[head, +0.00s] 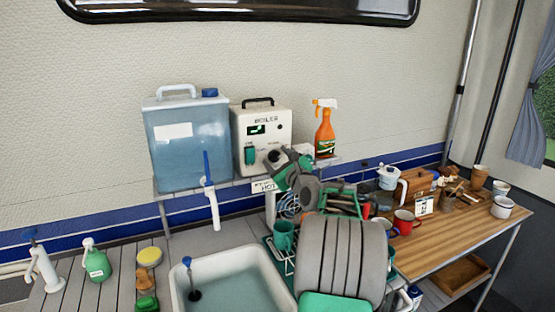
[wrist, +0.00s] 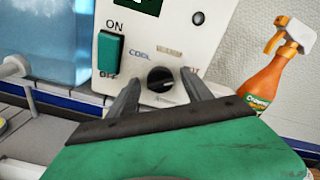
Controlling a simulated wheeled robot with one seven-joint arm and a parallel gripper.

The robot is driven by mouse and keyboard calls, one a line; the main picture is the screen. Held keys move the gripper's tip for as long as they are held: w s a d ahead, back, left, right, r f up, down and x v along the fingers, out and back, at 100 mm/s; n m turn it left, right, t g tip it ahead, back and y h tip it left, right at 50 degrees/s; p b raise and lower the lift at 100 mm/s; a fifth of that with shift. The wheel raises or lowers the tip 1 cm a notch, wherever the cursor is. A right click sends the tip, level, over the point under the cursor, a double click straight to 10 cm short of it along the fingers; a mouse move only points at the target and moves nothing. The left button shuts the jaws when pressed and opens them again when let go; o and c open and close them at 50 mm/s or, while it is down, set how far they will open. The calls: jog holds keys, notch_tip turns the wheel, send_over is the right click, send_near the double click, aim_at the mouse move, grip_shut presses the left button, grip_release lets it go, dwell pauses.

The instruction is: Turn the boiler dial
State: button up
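The boiler (head: 262,128) is a white box with a black handle, standing on a shelf against the wall. It has a lit display and a green ON/OFF switch (wrist: 111,53) at the left of its front. The black dial (wrist: 160,79) sits below centre, with a COOL label at its upper left; its pale pointer mark looks roughly level. My gripper (wrist: 160,98) is open in front of the boiler, its two dark fingers on either side of the dial and slightly below it. I cannot tell whether they touch the dial. In the head view my gripper (head: 284,160) partly hides the dial.
A blue water tank (head: 186,145) stands left of the boiler, with a white tap below it. An orange spray bottle (head: 325,132) stands close on the right. A sink (head: 230,262) lies below, and a wooden table (head: 450,240) with cups is at right.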

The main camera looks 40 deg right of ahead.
grip_shut()
dwell(0.4)
jog(key=shift+f+n+b, duration=0.1)
jog(key=shift+n+b, duration=0.3)
jog(key=shift+f+n+b, duration=0.1)
jog(key=shift+n+b, duration=0.75)
jog(key=shift+n, duration=0.15)
jog(key=n+b, duration=0.3)
jog(key=shift+a+f+n, duration=0.1)
jog(key=shift+n, duration=0.2)
jog(key=n+b, duration=0.5)
jog(key=n, duration=0.1)
jog(key=shift+f, duration=0.15)
jog(key=n+b, duration=0.4)
jog(key=n, duration=0.2)
jog(key=shift+f+n+b, duration=0.1)
jog(key=shift+n+b, duration=0.2)
jog(key=shift+b, duration=0.1)
jog(key=n+b, duration=0.2)
jog(key=n, duration=0.2)
jog(key=shift+n+b, duration=0.4)
